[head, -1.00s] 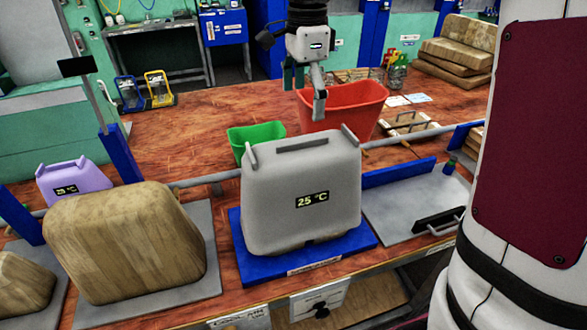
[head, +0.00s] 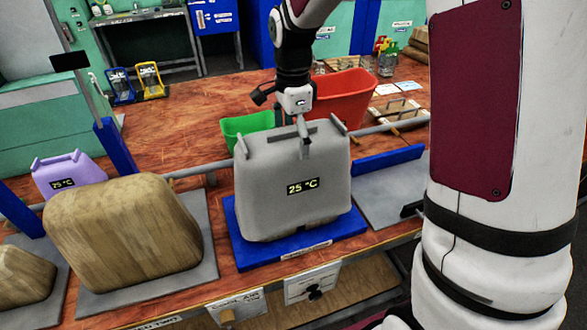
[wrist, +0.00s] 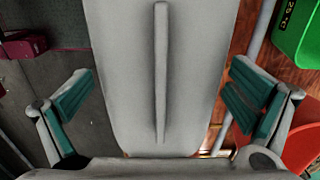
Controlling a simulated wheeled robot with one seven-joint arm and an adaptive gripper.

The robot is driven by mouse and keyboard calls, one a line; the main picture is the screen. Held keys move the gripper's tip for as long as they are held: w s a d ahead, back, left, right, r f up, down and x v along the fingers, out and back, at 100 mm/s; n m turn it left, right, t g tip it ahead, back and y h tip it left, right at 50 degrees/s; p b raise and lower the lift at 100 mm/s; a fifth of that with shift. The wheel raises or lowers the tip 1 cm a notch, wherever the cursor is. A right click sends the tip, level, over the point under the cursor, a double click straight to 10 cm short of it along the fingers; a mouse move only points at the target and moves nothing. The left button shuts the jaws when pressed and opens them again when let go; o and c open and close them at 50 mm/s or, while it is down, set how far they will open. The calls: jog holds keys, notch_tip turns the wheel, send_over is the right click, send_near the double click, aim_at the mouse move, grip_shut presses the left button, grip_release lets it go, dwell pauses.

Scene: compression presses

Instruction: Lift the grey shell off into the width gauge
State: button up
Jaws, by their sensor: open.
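The grey shell (head: 293,205) stands upright on a blue base (head: 300,245) in the head view, with a "25 °C" display on its front and a raised ridge along its top. My gripper (head: 304,132) is right above the shell's top. In the wrist view my gripper (wrist: 160,100) is open, its green-padded fingers apart on both sides of the shell's top (wrist: 195,60), with the ridge (wrist: 161,75) running between them. No grip on it shows. A grey plate with a blue fence (head: 388,159) lies to the right; I cannot tell whether it is the width gauge.
A brown block (head: 125,235) on a grey plate and a purple shell (head: 68,176) stand to the left. A green bin (head: 245,126) and a red bin (head: 345,97) stand behind the grey shell. A grey bar (head: 375,128) runs behind it.

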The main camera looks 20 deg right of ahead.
jog(key=c, duration=1.4)
jog(key=shift+r, duration=0.2)
